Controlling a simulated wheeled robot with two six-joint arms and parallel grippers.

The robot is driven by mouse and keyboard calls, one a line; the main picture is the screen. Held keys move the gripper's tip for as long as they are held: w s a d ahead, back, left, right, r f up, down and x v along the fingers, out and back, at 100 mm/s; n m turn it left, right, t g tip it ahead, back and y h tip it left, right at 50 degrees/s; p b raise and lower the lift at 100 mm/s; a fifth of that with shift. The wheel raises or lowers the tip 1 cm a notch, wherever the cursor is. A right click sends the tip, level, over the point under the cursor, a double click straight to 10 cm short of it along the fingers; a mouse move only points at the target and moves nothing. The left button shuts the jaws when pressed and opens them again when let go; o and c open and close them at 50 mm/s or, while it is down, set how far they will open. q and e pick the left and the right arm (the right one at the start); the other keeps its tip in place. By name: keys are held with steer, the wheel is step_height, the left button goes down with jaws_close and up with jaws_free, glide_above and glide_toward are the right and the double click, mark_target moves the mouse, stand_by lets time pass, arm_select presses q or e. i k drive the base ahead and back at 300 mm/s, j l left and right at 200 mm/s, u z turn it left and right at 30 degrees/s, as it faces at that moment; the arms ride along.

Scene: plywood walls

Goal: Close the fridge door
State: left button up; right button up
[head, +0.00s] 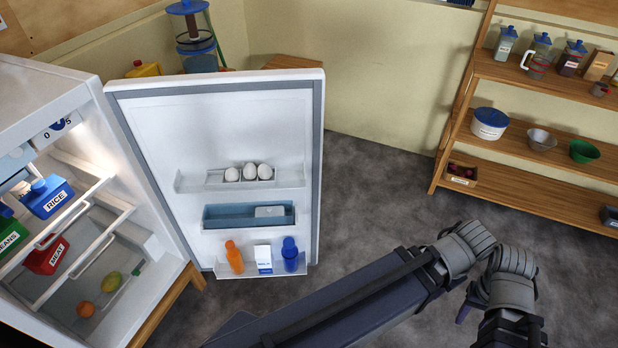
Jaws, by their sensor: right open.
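The white fridge (165,255) stands at the left with its interior showing. Its door (215,130) is wide open, swung out to the right, with its inner face toward me. The door's outer face is hidden. The door's racks hold several eggs, a blue tray, an orange bottle, a white carton and a blue bottle. My right arm crosses the lower middle, below and in front of the door. My left gripper is out of view.
Inside the fridge are a blue rice box (47,197), a red meat box (46,256), a green box and fruit. A wooden shelf (545,155) with jars and bowls stands at the right. Grey floor (375,185) lies clear between door and shelf.

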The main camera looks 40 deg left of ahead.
mark_target(178, 129)
steer(key=i+l+z, duration=0.2)
steer(key=i, duration=0.85)
steer(key=i+u, duration=0.7)
steer(key=i+l+u, duration=0.15)
steer(key=i+u, duration=0.35)
steer(key=u, duration=0.25)
steer(key=i+l+u, duration=0.1)
steer(key=u, duration=0.3)
steer(key=i+l+u, duration=0.1)
steer(key=u, duration=0.35)
steer(key=i+l+u, duration=0.2)
steer(key=u, duration=0.2)
steer(key=i+l+u, duration=0.1)
steer(key=u, duration=0.3)
steer(key=i+l+u, duration=0.15)
steer(key=l+u, duration=0.15)
steer(key=u, duration=0.2)
steer(key=i+l+u, duration=0.15)
steer(key=l+u, duration=0.55)
steer(key=u, duration=0.25)
steer(key=l+u, duration=0.8)
steer(key=l, duration=0.2)
